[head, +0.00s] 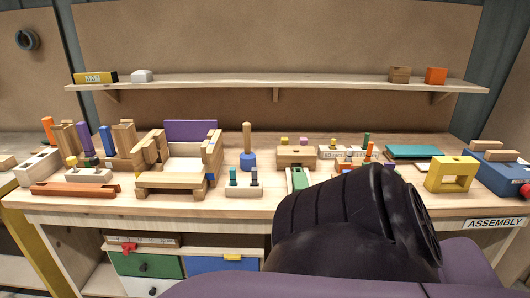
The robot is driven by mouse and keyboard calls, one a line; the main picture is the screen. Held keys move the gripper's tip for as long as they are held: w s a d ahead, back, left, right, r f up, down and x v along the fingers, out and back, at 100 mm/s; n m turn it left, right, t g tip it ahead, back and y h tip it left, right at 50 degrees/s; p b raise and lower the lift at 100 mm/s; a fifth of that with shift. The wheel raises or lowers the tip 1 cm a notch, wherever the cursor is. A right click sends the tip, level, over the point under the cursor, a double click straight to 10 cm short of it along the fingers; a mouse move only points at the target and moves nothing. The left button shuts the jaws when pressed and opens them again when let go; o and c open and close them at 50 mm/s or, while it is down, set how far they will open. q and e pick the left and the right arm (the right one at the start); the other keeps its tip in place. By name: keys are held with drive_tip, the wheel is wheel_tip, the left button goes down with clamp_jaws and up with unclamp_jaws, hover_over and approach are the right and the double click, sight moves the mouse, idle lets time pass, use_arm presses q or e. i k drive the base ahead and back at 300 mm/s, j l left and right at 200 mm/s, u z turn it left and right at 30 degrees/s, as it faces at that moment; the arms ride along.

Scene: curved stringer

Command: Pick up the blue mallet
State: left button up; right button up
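The blue mallet (248,161) stands head-down on the assembly table (230,200), near the middle. Its head is a short blue cylinder, and its light wooden handle points straight up. Nothing touches it. Neither of my grippers shows in the head view. A large dark link of my own arm fills the lower right middle and hides part of the table's front edge.
A wooden chair-like assembly (170,181) with a purple back stands left of the mallet. A shelf (300,83) runs behind.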

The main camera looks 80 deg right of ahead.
sight(247, 158)
drive_tip(key=z, duration=2.35)
